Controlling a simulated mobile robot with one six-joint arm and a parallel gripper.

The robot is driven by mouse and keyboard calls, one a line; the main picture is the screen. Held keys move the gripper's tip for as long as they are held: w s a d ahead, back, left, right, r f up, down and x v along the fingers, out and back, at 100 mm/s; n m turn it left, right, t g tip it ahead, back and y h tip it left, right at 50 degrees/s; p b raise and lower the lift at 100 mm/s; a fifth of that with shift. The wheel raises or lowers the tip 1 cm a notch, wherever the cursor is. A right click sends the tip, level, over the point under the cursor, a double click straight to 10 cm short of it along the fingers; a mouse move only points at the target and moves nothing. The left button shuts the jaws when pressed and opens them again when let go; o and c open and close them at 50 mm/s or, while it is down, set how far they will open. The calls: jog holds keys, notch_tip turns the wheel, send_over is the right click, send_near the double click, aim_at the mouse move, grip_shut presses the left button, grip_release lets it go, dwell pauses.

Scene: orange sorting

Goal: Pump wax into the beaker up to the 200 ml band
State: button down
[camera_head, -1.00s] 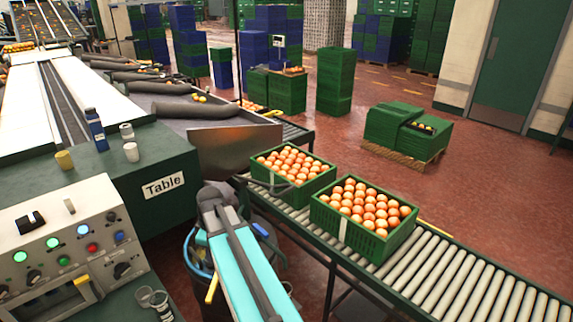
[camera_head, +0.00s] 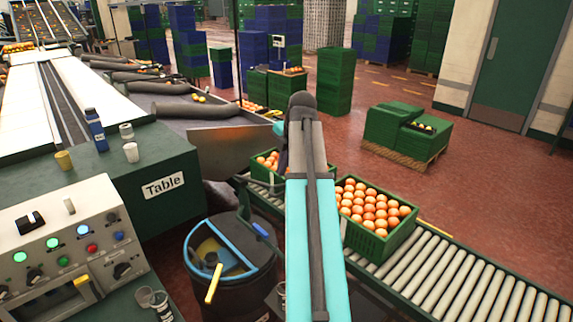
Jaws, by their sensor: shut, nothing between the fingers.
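A dark round drum (camera_head: 205,283) with a blue rim stands on the floor below the middle. A bar with a yellow handle (camera_head: 213,284) and a blue-ended lever (camera_head: 260,229) show at its top; I cannot tell which part is the pump. A small cylindrical item at the drum's right side is partly behind my arm. Two clear cups or beakers (camera_head: 145,296) (camera_head: 160,305) stand at the control panel's lower right. No 200 ml band or wax level can be read. My arm reaches up the middle; my gripper is not visible, hidden beyond the arm.
The control panel (camera_head: 75,245) is at lower left. Crates of oranges (camera_head: 372,240) stand on the roller conveyor (camera_head: 450,282).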

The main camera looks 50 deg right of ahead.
jog(key=shift+s+d+r+n, duration=0.3)
jog(key=shift+s+d+r, duration=0.1)
jog(key=shift+d+r, duration=0.15)
jog(key=shift+f, duration=0.1)
jog(key=shift+f+b, duration=2)
jog(key=shift+f, duration=1.15)
